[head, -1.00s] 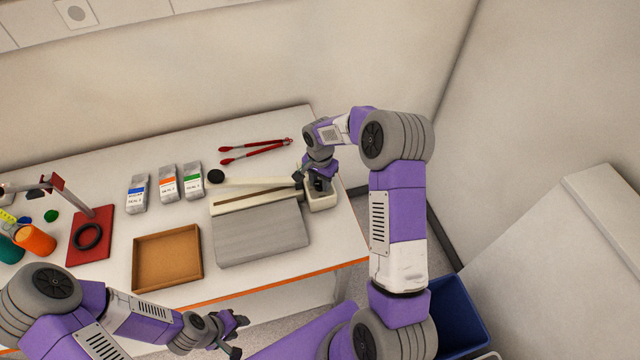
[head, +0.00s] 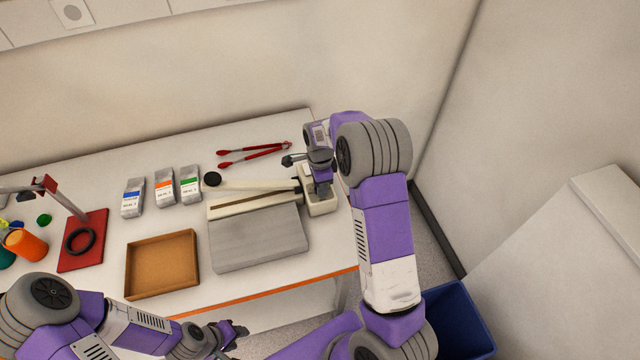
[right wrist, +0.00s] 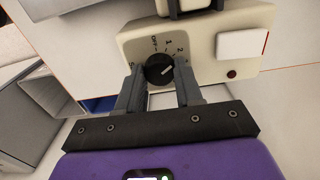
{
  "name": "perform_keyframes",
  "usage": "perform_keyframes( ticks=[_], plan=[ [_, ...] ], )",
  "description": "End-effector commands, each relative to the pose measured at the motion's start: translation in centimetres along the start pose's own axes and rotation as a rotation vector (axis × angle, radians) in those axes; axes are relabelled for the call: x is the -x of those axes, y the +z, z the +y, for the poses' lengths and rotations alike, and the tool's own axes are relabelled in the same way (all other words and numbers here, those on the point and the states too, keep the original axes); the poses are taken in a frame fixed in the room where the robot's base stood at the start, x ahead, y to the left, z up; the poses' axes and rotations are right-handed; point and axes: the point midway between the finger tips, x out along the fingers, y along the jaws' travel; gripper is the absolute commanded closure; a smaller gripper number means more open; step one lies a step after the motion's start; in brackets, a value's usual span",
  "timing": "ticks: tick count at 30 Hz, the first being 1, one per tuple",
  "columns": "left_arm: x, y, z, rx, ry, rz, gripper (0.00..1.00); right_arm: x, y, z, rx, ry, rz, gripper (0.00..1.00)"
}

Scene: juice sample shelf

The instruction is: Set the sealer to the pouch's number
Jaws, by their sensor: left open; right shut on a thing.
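The sealer has a grey plate (head: 258,240), a long cream arm and a cream control box (head: 321,208) at its right end. In the right wrist view, the box (right wrist: 135,45) carries a black dial (right wrist: 157,68) marked OFF, 1, 2 and further numbers. The dial's white mark points up and right, roughly towards the 2. My right gripper (right wrist: 158,88) is shut on the dial, one finger on each side. Three silver pouches, with a blue band (head: 133,198), an orange band (head: 164,188) and a green band (head: 190,185), stand behind the tray; their numbers are too small to read surely. My left gripper (head: 236,332) is open and empty, before the table's front edge.
A brown tray (head: 161,265) lies left of the sealer. Red tongs (head: 254,154) lie behind it. A red stand (head: 82,240) with a black ring and an orange container (head: 26,243) are at the left. A blue bin (head: 456,315) stands on the floor at right.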

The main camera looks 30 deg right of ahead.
Motion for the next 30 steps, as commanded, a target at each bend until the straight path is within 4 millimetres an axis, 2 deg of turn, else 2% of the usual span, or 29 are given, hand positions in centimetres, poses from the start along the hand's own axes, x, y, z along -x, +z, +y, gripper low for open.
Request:
perform_keyframes(
  ticks=[19,20,24,30],
  plan=[
    [0.05,0.00,0.02,0.000,0.000,0.000,0.57,0.14,0.03,-0.14,-0.050,-0.005,-0.001,0.95],
    [0.05,0.00,0.02,0.000,0.000,0.000,0.57,0.14,0.03,-0.14,-0.050,-0.005,-0.001,0.62],
    [0.05,0.00,0.01,0.000,0.000,0.000,0.57,0.11,0.03,-0.11,-0.049,-0.004,-0.001,0.40],
    [0.04,0.00,0.01,0.000,0.000,0.000,0.57,0.05,0.01,-0.05,-0.049,-0.002,0.000,0.39]
  ],
)
